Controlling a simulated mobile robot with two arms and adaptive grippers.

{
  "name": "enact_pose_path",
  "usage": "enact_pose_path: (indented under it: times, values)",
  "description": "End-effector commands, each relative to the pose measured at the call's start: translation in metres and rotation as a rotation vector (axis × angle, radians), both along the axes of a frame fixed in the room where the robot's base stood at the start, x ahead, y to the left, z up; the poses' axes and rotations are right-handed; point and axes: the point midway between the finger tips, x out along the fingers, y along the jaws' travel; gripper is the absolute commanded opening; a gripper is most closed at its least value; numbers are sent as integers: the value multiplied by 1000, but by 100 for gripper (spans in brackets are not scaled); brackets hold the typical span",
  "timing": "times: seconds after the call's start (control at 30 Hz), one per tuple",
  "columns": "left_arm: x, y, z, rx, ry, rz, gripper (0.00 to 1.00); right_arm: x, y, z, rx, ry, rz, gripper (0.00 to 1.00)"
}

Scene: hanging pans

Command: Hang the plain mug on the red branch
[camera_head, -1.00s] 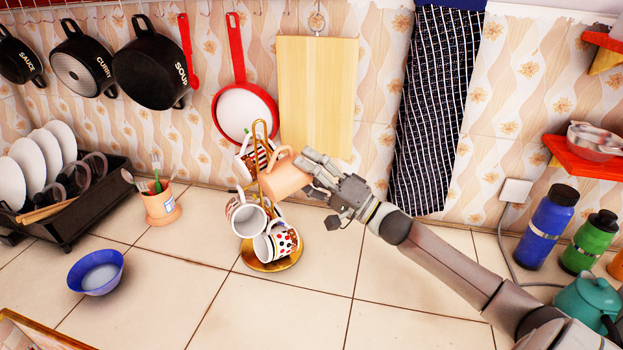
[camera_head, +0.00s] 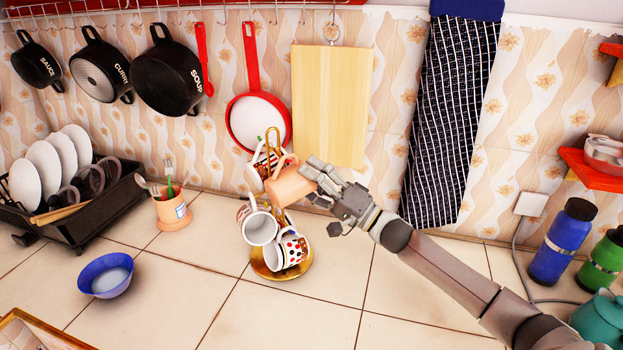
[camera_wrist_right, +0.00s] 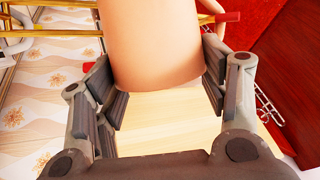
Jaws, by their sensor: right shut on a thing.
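The plain peach mug (camera_head: 290,187) is held off the counter, against the upper part of the gold mug stand (camera_head: 272,140) in the head view. My right gripper (camera_head: 314,174) is shut on it from the right. In the right wrist view the mug (camera_wrist_right: 155,45) sits between the fingers of my gripper (camera_wrist_right: 163,92), and its handle shows at the upper right. My left gripper is out of view.
Patterned mugs hang on the stand: a striped one (camera_head: 259,228), a dotted one (camera_head: 287,252) and one behind the plain mug. A wooden board (camera_head: 330,105) and red pan (camera_head: 258,122) hang behind.

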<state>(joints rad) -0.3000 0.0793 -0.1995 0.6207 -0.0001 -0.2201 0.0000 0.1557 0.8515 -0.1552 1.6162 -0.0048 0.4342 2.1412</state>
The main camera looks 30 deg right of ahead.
Motion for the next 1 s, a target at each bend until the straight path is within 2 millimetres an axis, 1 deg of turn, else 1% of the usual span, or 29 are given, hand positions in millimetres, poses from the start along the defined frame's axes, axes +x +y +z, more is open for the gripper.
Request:
enact_pose_path:
  times: [0.27, 0.3, 0.5, 0.77, 0.83, 1.0]
  values:
    - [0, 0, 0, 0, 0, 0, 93, 0, 0, 0, 0, -1, 0, 29]
    - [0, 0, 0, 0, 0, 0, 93, 0, 0, 0, 0, -1, 0, 68]
    - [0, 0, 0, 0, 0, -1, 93, 0, 0, 0, 0, -1, 0, 92]
    - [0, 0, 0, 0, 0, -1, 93, 0, 0, 0, 0, 0, 0, 92]
    - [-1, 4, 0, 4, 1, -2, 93, 0, 0, -1, 0, 1, 0, 92]
    - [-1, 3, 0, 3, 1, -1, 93, -7, -3, -4, 0, 2, 1, 92]
